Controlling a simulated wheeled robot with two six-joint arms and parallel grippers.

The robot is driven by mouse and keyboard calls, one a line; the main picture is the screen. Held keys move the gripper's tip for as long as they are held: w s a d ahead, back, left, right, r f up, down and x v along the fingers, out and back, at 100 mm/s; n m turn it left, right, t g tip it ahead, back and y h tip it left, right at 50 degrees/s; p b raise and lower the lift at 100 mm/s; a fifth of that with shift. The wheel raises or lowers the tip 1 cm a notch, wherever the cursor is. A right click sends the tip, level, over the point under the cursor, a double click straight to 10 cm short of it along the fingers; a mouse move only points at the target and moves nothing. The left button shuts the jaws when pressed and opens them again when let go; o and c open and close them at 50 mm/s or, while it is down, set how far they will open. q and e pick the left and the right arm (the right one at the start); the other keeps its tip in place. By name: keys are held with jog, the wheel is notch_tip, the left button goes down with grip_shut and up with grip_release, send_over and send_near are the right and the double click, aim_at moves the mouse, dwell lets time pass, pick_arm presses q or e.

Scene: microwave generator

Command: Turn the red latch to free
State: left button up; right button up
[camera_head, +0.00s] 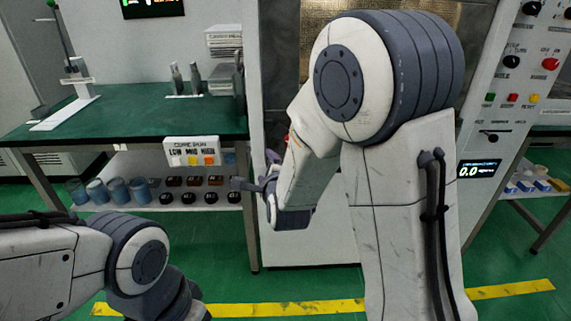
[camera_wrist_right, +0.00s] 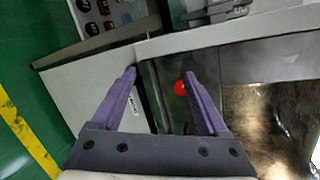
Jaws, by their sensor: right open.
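The red latch (camera_wrist_right: 180,87) shows in the right wrist view as a small round red piece on the dark front of the machine. It sits just beside the tip of the right-hand purple finger, which partly overlaps it; I cannot tell whether they touch. My right gripper (camera_wrist_right: 160,76) is open, with nothing between its fingers. In the head view my right gripper (camera_head: 256,172) is in front of the machine's left edge, and my right arm hides most of the machine's front, so the latch is not clear there. My left gripper is out of view; only my left arm shows at lower left.
The white machine cabinet (camera_head: 310,250) stands ahead, with a control panel (camera_head: 515,60) at right. A green-topped bench (camera_head: 130,118) with a lower shelf of blue cups (camera_head: 118,189) and dark jars stands close at left. A yellow line (camera_head: 260,309) crosses the clear green floor.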

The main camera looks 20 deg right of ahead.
jog(key=w+d+f+m+t+h+b, duration=0.1)
jog(key=d+f+m+t+h+b, duration=0.2)
jog(key=d+m, duration=0.35)
pick_arm(q)
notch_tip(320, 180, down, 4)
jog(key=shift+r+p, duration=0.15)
jog(key=shift+p, duration=0.4)
pick_arm(e)
jog(key=h, duration=0.1)
send_near(283, 135)
jog(key=w+d, duration=0.3)
jog(key=w, duration=0.2)
jog(key=shift+w+d+f, duration=0.25)
jog(key=shift+d+f, duration=0.1)
grip_shut()
